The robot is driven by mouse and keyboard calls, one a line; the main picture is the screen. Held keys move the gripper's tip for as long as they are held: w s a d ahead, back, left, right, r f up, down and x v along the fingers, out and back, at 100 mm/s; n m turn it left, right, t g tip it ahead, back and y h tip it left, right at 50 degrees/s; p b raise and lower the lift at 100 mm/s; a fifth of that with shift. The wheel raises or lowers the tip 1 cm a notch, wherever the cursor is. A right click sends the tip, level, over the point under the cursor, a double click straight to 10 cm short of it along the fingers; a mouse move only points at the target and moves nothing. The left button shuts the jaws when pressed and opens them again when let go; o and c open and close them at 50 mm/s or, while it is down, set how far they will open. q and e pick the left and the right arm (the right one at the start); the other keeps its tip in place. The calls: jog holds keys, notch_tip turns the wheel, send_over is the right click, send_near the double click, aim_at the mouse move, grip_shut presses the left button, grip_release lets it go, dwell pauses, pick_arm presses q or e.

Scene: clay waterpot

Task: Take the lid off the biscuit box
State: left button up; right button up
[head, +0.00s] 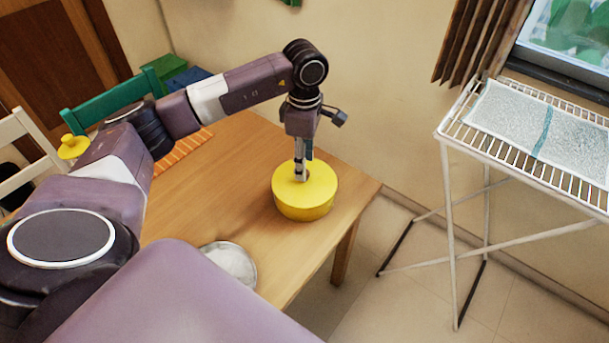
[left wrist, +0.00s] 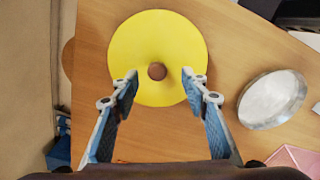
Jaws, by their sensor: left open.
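The biscuit box (head: 308,210) is a round yellow box on the wooden table, near the corner towards the wall. Its yellow lid (left wrist: 150,35) fills the upper middle of the left wrist view and has a round brown knob (left wrist: 157,71) at its centre. My left gripper (head: 301,174) points down over the lid. In the left wrist view its fingers (left wrist: 160,78) are open, one on each side of the knob with gaps between. I cannot tell how far the fingertips are above the lid. My right gripper is not in view.
A round metal dish (head: 232,264) lies on the table (head: 215,200) towards the front. An orange striped mat (head: 183,152) lies behind my left arm. A small yellow knobbed object (head: 73,147) shows at the left. A white drying rack (head: 455,135) stands at the right, apart from the table.

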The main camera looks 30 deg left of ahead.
pick_arm(q)
notch_tip(320, 180, down, 4)
jog(key=shift+a+r+p, duration=0.1)
jog(key=shift+r+p, duration=0.05)
jog(key=shift+p, duration=0.5)
jog(key=shift+w+a+f, duration=0.1)
jog(key=shift+w+f, duration=0.05)
jog(key=shift+f, duration=0.5)
jog(key=c, duration=0.7)
grip_shut()
jog(key=shift+r, duration=0.1)
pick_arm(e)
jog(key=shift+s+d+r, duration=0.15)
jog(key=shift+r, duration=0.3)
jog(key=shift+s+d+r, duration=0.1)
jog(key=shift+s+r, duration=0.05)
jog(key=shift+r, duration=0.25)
